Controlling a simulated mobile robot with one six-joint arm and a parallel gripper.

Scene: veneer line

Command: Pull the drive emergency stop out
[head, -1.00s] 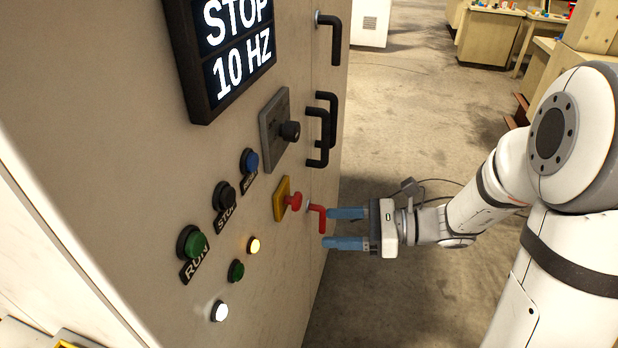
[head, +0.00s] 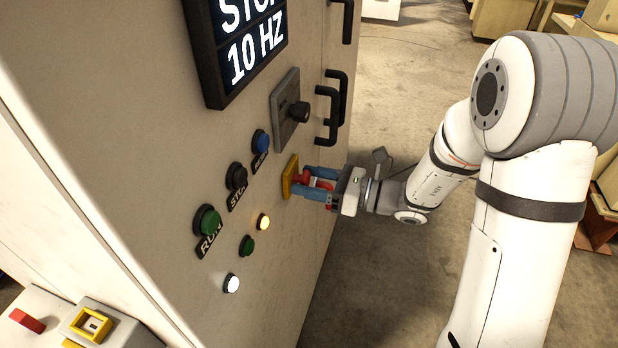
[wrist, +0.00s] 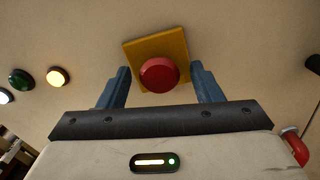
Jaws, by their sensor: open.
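The drive emergency stop is a red mushroom button (wrist: 159,75) on a yellow square plate (wrist: 178,48), fixed to the cabinet front. In the head view the red button (head: 303,180) is partly hidden by my blue fingers, and its yellow plate (head: 289,177) shows at left. My gripper (head: 308,184) points at the panel with its fingers at the button. In the wrist view my gripper (wrist: 162,88) is open, one finger on each side of the button, with gaps visible between. I cannot tell whether the button is in or out.
A black rotary switch (head: 298,111) is above the stop. RUN (head: 207,220), STOP (head: 237,177) and blue (head: 260,141) buttons and several lamps lie to the left. Black handles (head: 328,115) stick out at upper right. A red handle (wrist: 294,145) is close to my gripper's right side.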

